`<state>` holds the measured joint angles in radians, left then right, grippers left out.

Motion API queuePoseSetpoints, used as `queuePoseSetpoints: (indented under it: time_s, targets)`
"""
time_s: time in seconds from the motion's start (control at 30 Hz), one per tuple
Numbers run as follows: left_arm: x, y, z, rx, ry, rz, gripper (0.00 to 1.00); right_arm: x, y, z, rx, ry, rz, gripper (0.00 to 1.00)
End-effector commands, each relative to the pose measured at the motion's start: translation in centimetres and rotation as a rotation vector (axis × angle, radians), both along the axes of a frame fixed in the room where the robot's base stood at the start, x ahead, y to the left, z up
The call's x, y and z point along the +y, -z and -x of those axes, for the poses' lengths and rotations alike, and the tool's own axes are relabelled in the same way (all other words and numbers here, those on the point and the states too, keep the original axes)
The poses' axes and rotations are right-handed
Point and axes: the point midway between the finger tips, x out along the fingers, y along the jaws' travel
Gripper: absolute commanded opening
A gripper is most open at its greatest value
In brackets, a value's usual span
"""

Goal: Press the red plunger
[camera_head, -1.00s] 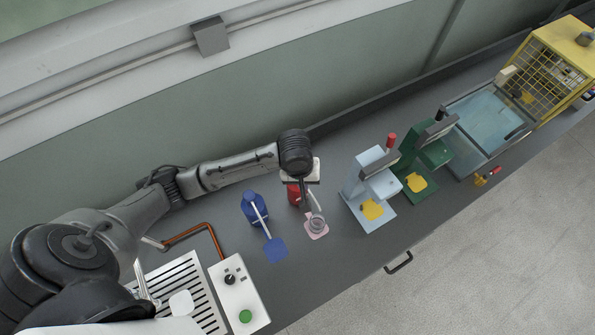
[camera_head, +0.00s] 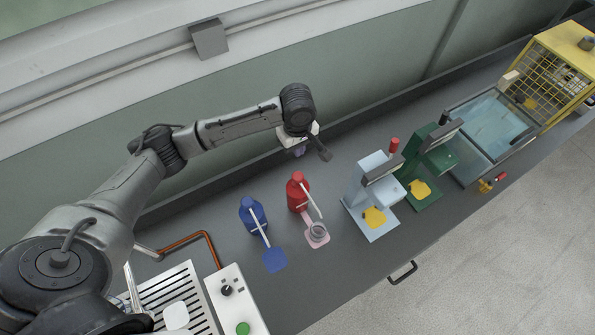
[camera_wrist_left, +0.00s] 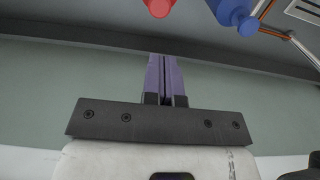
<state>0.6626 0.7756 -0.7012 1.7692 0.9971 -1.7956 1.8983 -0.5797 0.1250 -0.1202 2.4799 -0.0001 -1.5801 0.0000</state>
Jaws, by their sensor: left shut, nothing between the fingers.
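The red pump bottle (camera_head: 299,195) with its red plunger top (camera_head: 297,177) and white spout stands upright on the grey counter. A small clear jar (camera_head: 318,230) sits below the spout on a pink pad. My left gripper (camera_head: 299,152) is above and behind the bottle, apart from it, partly hidden by my wrist. In the left wrist view its purple fingers (camera_wrist_left: 165,57) are shut together and empty. Part of the red bottle (camera_wrist_left: 158,6) shows at that view's top edge. My right gripper is not in view.
A blue pump bottle (camera_head: 253,215) stands left of the red one, by a blue pad (camera_head: 274,260). Light blue (camera_head: 371,195) and green (camera_head: 428,165) machines stand to the right. A white control box (camera_head: 236,300) is at front left. The counter's front edge has a handle (camera_head: 402,272).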

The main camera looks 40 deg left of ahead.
Motion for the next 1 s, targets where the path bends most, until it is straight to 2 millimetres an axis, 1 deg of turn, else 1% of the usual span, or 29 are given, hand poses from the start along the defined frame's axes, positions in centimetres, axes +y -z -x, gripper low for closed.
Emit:
queuePoseSetpoints:
  time_s: [0.17, 0.4, 0.6, 0.8, 1.0]
  targets:
    - [0.0, 2.2, 0.1, 0.003, 0.0, -0.001, 0.0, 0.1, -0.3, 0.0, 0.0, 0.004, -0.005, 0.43]
    - [0.0, 6.8, 0.1, 0.004, 0.0, -0.001, 0.0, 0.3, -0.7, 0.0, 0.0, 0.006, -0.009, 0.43]
    - [0.0, 10.1, 0.1, 0.003, 0.002, -0.001, 0.0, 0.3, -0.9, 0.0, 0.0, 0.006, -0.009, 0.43]
    - [0.0, 12.4, 0.1, 0.002, 0.001, -0.001, 0.0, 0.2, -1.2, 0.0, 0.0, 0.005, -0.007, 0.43]
    - [0.0, 13.5, 0.1, 0.001, 0.003, -0.001, 0.0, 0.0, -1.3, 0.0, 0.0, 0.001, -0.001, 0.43]
